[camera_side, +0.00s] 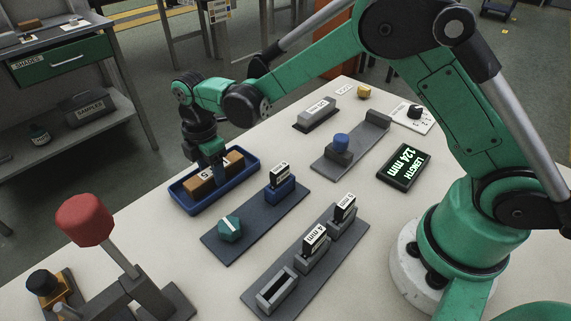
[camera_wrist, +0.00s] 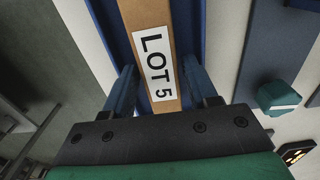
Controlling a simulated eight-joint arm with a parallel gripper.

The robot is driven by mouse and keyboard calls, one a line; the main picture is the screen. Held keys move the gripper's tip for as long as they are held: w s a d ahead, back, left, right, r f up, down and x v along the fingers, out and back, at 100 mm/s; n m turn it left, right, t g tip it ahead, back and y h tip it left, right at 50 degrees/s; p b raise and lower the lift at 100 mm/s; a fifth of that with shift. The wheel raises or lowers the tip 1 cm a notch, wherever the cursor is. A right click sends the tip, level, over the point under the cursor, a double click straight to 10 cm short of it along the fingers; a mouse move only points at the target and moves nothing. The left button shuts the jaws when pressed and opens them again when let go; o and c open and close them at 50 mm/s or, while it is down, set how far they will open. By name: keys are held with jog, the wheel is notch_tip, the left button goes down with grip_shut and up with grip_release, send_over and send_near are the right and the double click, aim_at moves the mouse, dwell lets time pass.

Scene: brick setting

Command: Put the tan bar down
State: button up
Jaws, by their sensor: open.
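The tan bar (camera_side: 234,162) lies in the blue tray (camera_side: 222,194) at the table's far left edge in the side view. In the wrist view the tan bar (camera_wrist: 148,20) runs up the middle, with a white "LOT 5" label facing me. My gripper (camera_side: 211,162) points down over the bar's middle. In the wrist view my gripper (camera_wrist: 163,78) is open, with one finger on each side of the bar and a visible gap to it. The blue tray (camera_wrist: 190,20) shows along both sides of the bar. The bar's underside is hidden.
A dark plate with a teal knob (camera_side: 230,228) and a blue block stands close beside the tray. A grey plate (camera_side: 329,256) holds labelled gauge pieces. A red-knobbed lever (camera_side: 84,220) rises in front.

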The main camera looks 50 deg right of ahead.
notch_tip(320, 180, up, 12)
jog(key=f, duration=0.1)
jog(key=s+d+r+m+t, duration=0.1)
jog(key=s+d+m+t, duration=0.6)
jog(key=m, duration=1.1)
jog(key=s+d, duration=0.4)
jog(key=s, duration=0.2)
jog(key=shift+s+r, duration=0.25)
